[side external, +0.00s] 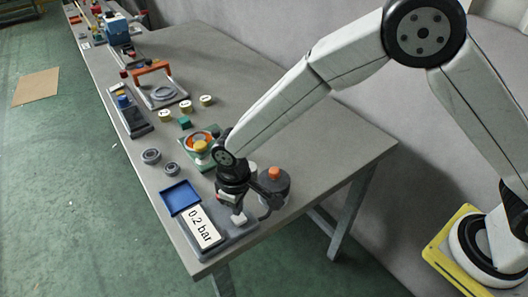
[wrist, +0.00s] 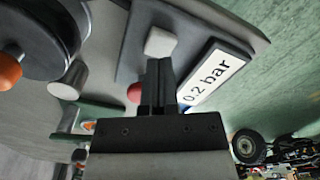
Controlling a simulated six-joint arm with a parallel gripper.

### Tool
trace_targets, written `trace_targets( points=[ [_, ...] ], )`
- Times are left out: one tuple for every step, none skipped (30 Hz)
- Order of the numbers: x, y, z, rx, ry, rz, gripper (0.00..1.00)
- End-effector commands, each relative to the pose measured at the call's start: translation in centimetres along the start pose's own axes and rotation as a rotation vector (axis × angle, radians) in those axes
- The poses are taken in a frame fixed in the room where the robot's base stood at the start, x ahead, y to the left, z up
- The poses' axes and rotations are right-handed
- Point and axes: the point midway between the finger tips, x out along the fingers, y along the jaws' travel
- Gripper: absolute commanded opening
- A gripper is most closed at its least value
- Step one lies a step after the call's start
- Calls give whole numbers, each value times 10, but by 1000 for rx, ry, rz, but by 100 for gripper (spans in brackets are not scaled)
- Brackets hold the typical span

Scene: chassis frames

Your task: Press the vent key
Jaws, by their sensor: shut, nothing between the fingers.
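The grey pressure unit (side external: 228,240) sits at the near table corner, with a white display plate (side external: 203,228) reading "0.2 bar". The plate also shows in the wrist view (wrist: 214,76). A pale square key (side external: 238,219) is beside the plate and also shows in the wrist view (wrist: 160,42). I see no label saying which key is the vent key. A red round part (wrist: 134,93) is partly hidden behind my fingers. My gripper (wrist: 160,64) is shut and empty, pointing down, its tips close to the pale key. I cannot tell whether they touch it.
A dark grey round vessel with an orange knob (side external: 274,174) stands right beside my gripper. A blue tray (side external: 181,197) lies left of the plate. Grey rings (side external: 151,156) and a green fixture with an orange ring (side external: 199,140) are farther back. The table's right side is clear.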

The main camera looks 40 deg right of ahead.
Motion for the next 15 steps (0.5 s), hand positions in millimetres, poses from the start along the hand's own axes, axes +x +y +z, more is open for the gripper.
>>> trace_targets(
  points=[
    [0, 0, 0, 0, 0, 0, 0],
    [0, 0, 0, 0, 0, 0, 0],
    [1, 0, 0, 0, 0, 0, 0],
    [1, 0, 0, 0, 0, 0, 0],
    [2, 0, 0, 0, 0, 0, 0],
    [2, 0, 0, 0, 0, 0, 0],
    [3, 0, 0, 0, 0, 0, 0],
    [3, 0, 0, 0, 0, 0, 0],
    [4, 0, 0, 0, 0, 0, 0],
    [5, 0, 0, 0, 0, 0, 0],
    [5, 0, 0, 0, 0, 0, 0],
    [6, 0, 0, 0, 0, 0, 0],
    [7, 0, 0, 0, 0, 0, 0],
    [7, 0, 0, 0, 0, 0, 0],
    [8, 0, 0, 0, 0, 0, 0]
  ],
)
